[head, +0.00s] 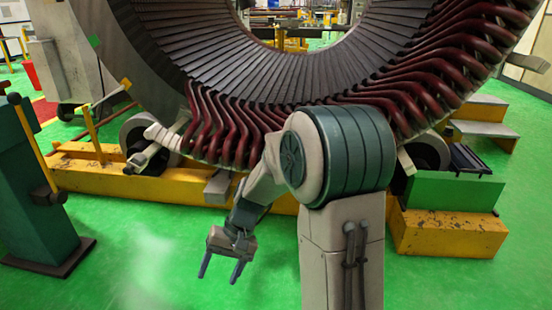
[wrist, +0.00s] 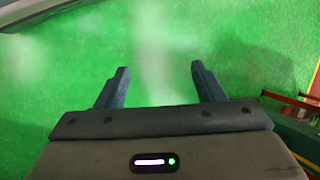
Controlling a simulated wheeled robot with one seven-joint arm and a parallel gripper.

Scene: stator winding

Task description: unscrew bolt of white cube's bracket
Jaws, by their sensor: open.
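My gripper (head: 222,268) hangs low in front of the stator in the head view, its two blue fingers pointing down. It is open and empty over the green floor. In the wrist view the two fingers (wrist: 158,87) stand apart with only floor between them. I cannot make out a white cube, its bracket or a bolt for certain in either view. A pale clamp-like part (head: 152,148) sits at the lower left edge of the stator, left of and above my gripper; it is too small to tell whether a bolt is on it.
The large stator (head: 225,60) with dark red coils (head: 225,130) rests on a yellow base (head: 150,183). A dark green stand (head: 35,190) is at the left. A green block (head: 452,192) on a yellow step is at the right. The floor (head: 150,255) around my gripper is clear.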

